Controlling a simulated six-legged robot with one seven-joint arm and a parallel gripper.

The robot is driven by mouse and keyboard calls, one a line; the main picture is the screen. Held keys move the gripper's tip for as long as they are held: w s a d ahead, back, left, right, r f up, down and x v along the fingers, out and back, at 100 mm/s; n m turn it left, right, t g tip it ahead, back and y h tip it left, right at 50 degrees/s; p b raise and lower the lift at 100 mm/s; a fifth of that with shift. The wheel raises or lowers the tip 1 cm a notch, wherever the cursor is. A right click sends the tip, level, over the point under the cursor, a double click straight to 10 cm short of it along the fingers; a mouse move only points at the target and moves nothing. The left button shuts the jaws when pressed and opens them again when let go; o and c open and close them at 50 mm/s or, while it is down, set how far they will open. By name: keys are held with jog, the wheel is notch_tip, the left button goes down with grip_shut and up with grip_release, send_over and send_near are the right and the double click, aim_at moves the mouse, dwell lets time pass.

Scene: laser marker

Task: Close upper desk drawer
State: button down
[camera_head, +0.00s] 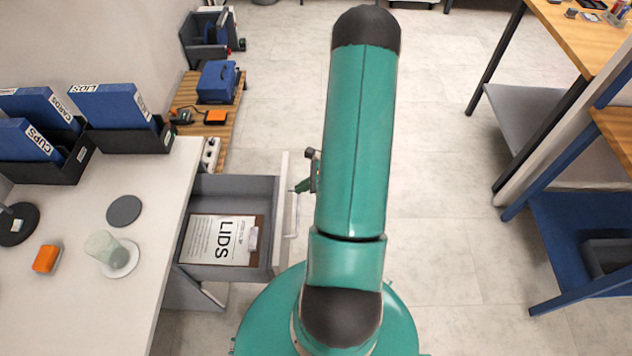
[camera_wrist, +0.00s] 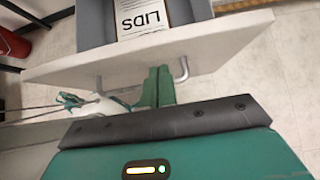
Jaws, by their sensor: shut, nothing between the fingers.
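The upper desk drawer (camera_head: 232,187) is pulled open from the right side of the white desk. Its pale front panel (camera_head: 281,228) faces right and carries a thin bar handle (camera_head: 294,215). A clipboard with a LIDS sheet (camera_head: 217,240) lies inside. My gripper (camera_head: 301,187) is shut and empty, just outside the front panel near the far end of the handle. In the wrist view, my green fingers (camera_wrist: 159,82) point at the front panel (camera_wrist: 225,40), between the two visible posts of the handle (camera_wrist: 183,70). Whether they touch the panel or handle, I cannot tell.
The white desk (camera_head: 150,240) holds a glass (camera_head: 103,246), an orange item (camera_head: 46,259) and dark bins with blue folders (camera_head: 110,105). A wooden bench (camera_head: 222,135) stands beyond it. Tiled floor (camera_head: 440,210) is clear to the right, up to a blue-framed shelf (camera_head: 575,235).

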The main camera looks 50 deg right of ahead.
jog(key=shift+w+a, duration=0.7)
jog(key=shift+w, duration=0.15)
jog(key=shift+a, duration=0.1)
jog(key=w+a, duration=0.9)
jog(key=w, duration=0.2)
jog(key=w+a, duration=0.9)
jog(key=w, duration=0.3)
jog(key=shift+w+r, duration=0.15)
jog(key=shift+w, duration=0.05)
